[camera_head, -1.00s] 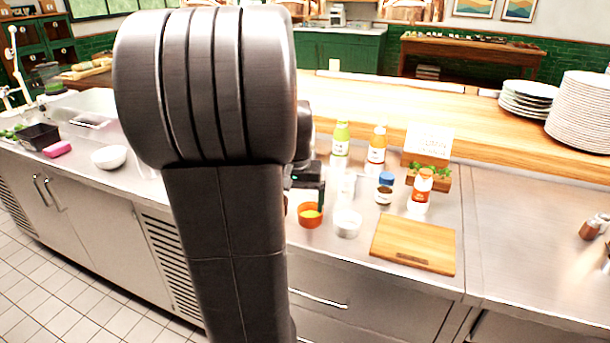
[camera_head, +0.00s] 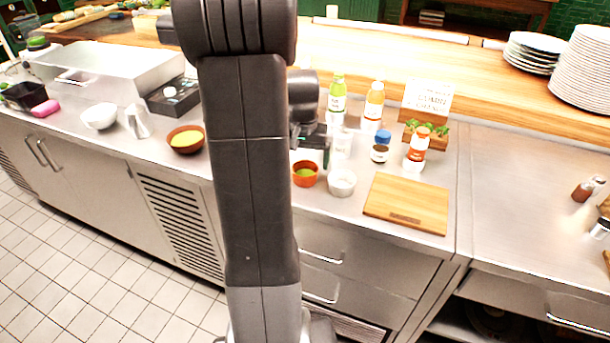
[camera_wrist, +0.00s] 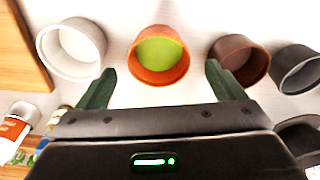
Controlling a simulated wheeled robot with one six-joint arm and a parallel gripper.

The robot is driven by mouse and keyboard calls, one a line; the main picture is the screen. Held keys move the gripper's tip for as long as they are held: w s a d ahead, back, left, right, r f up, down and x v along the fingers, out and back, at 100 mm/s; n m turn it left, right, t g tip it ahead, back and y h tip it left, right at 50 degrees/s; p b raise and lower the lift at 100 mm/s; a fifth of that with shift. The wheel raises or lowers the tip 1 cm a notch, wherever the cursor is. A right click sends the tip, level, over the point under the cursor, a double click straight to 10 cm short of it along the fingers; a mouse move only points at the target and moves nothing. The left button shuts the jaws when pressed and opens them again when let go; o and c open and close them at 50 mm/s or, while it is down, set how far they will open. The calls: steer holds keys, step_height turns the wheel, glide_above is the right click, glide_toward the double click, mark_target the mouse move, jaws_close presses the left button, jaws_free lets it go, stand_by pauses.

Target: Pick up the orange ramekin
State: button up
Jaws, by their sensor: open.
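The orange ramekin (camera_head: 305,174) stands upright on the steel counter, with something yellow-green inside. It also shows in the wrist view (camera_wrist: 159,76), at the top centre, just beyond and between the two fingers. My gripper (camera_wrist: 155,88) is open and empty, its dark green fingertips spread wider than the ramekin. In the head view my gripper (camera_head: 312,150) hangs just behind the ramekin, partly hidden by my arm. I cannot tell its exact height above the counter.
A white ramekin (camera_wrist: 72,48) stands close on one side, a brown one (camera_wrist: 240,58) on the other. Bottles (camera_head: 374,104), a blue-lidded jar (camera_head: 381,147) and a cutting board (camera_head: 407,203) are at right. A brown bowl (camera_head: 186,139) stands at left.

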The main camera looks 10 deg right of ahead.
mark_target(305, 169)
step_height(305, 169, down, 4)
steer(key=shift+d+f, duration=0.1)
steer(key=shift+w, duration=0.1)
steer(key=c, duration=1.1)
